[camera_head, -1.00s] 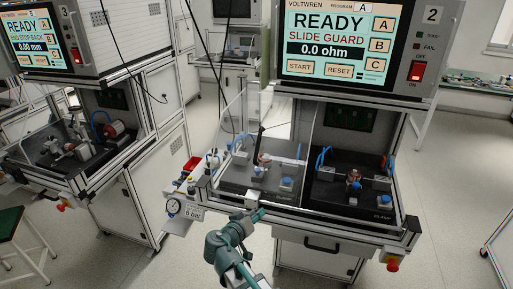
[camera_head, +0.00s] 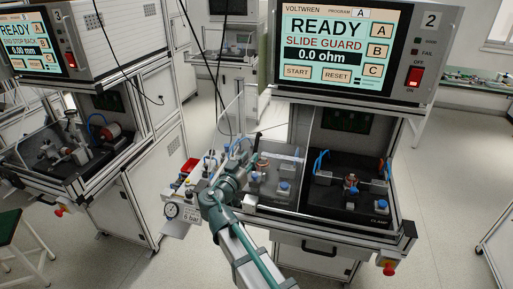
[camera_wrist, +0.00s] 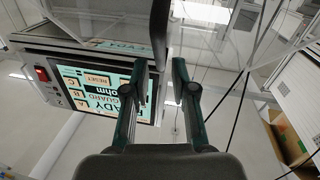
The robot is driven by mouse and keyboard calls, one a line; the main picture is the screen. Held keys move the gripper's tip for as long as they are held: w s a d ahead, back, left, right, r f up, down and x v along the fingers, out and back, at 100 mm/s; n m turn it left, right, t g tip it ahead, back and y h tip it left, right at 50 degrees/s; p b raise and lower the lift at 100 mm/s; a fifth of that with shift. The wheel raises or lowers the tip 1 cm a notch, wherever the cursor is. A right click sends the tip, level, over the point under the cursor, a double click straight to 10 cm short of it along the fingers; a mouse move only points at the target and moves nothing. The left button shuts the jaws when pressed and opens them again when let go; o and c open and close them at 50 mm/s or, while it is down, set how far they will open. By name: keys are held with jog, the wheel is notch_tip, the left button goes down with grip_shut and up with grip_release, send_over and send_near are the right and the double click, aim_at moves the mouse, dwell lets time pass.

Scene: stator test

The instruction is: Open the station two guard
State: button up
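Station two has a screen (camera_head: 323,45) reading "READY", "SLIDE GUARD" and "0.0 ohm". Its clear guard (camera_head: 291,164) appears as a pale see-through pane over the left half of the work bay. The right half is uncovered. My arm crosses the bay's front left corner, and my gripper (camera_wrist: 161,75) is around the guard's left side. In the head view the wrist hides the fingertips, part of the guard and any handle there. I cannot tell whether it touches the guard.
Blue-capped fixtures (camera_head: 350,190) stand in the right half. An emergency stop (camera_head: 389,268) is at the lower right. Station three (camera_head: 90,125) is to the left; open floor lies between.

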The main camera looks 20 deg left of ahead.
aim_at(254, 152)
jog(key=w+p, duration=0.1)
jog(key=w, duration=0.3)
jog(key=shift+w+d+r, duration=0.1)
jog(key=shift+w+d, duration=0.05)
jog(key=shift+w+d+p, duration=0.1)
jog(key=shift+w+p, duration=0.25)
jog(key=shift+w, duration=0.3)
grip_shut()
